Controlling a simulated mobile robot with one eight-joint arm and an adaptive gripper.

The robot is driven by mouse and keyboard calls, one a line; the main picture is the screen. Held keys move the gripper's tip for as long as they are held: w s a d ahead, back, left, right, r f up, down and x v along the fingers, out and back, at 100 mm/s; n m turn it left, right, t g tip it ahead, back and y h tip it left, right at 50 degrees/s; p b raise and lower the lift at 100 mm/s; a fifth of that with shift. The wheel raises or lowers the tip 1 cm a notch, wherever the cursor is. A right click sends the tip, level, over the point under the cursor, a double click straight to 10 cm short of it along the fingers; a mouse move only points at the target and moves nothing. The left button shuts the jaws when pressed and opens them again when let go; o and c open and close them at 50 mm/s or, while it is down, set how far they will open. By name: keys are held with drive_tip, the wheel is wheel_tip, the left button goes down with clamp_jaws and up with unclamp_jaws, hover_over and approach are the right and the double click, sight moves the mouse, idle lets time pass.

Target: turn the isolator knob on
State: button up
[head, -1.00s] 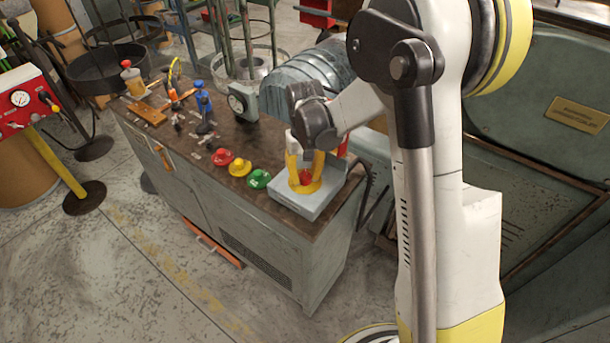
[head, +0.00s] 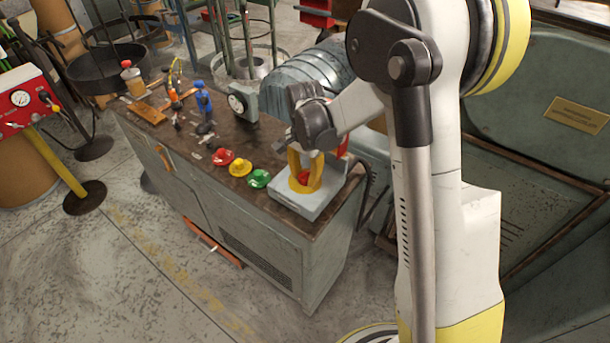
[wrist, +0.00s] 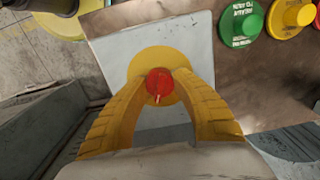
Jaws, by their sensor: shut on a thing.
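The isolator knob (wrist: 159,84) is red with a small pale mark. It sits at the centre of a round yellow plate (wrist: 150,62) on a grey box (wrist: 111,52). In the head view the red knob (head: 304,177) shows between my fingers, above the yellow plate (head: 304,187) on the grey box (head: 297,203). My gripper (wrist: 160,80) has its yellow fingers closed in on both sides of the knob, shut on it. In the head view my gripper (head: 304,178) points down onto the box. The far side of the knob is partly hidden by the fingers.
Red (head: 222,157), yellow (head: 240,168) and green (head: 259,179) buttons sit left of the box on the brown bench top (head: 190,143). A dial gauge (head: 237,103) stands behind them.

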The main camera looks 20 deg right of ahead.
sight(305, 173)
drive_tip(key=shift+m, duration=2)
drive_tip(key=o, duration=1.2)
drive_tip(key=shift+o, duration=0.2)
wheel_tip(305, 173, up, 12)
